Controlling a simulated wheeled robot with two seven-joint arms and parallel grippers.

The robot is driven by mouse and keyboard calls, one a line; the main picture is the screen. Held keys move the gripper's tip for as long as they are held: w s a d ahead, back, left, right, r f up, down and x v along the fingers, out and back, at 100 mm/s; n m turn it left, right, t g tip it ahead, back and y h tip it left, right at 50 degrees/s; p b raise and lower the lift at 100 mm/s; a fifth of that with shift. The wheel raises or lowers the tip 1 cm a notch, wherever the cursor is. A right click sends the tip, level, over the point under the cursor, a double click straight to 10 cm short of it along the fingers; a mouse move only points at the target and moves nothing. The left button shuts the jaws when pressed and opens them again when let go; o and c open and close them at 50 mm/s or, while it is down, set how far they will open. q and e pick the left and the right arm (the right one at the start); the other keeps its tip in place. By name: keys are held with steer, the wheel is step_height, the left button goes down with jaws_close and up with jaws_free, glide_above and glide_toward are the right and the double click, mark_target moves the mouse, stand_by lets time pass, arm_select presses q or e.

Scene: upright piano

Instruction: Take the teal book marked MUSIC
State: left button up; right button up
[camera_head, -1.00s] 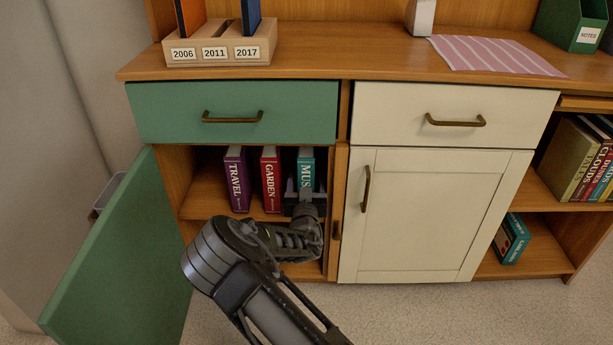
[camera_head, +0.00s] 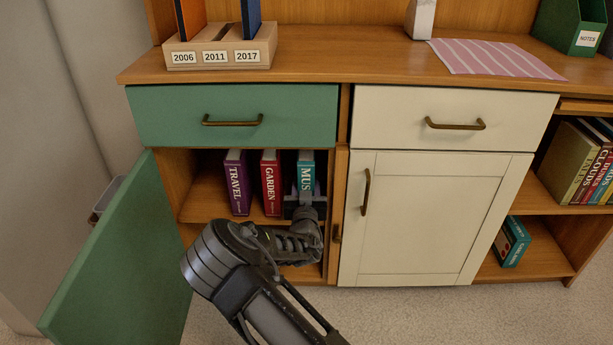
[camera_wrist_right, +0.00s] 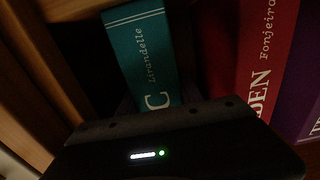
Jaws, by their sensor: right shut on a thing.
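The teal book marked MUSIC (camera_head: 306,170) stands upright on the shelf inside the open cupboard, at the right end of the three books. Its lower spine is hidden by my right gripper (camera_head: 305,197), which is shut on it. In the right wrist view the teal spine (camera_wrist_right: 143,55) rises from behind the dark gripper body, with the letter C and the name Lirandelle showing. The fingertips are hidden there. My left gripper is not in view.
The red GARDEN book (camera_head: 271,183) and the purple TRAVEL book (camera_head: 237,184) stand to the left. The cupboard's right side wall (camera_head: 338,195) is close on the right. The green door (camera_head: 115,250) hangs open at left; the green drawer (camera_head: 235,115) is shut above.

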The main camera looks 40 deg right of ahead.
jaws_close()
steer(key=shift+r, duration=0.25)
stand_by(0.4)
step_height(320, 180, up, 4)
steer(key=p, duration=0.3)
steer(key=shift+s+a+f, duration=0.15)
steer(key=shift+f, duration=0.1)
steer(key=p+v, duration=0.4)
steer(key=v, duration=1.3)
steer(key=shift+s+a+f, duration=0.2)
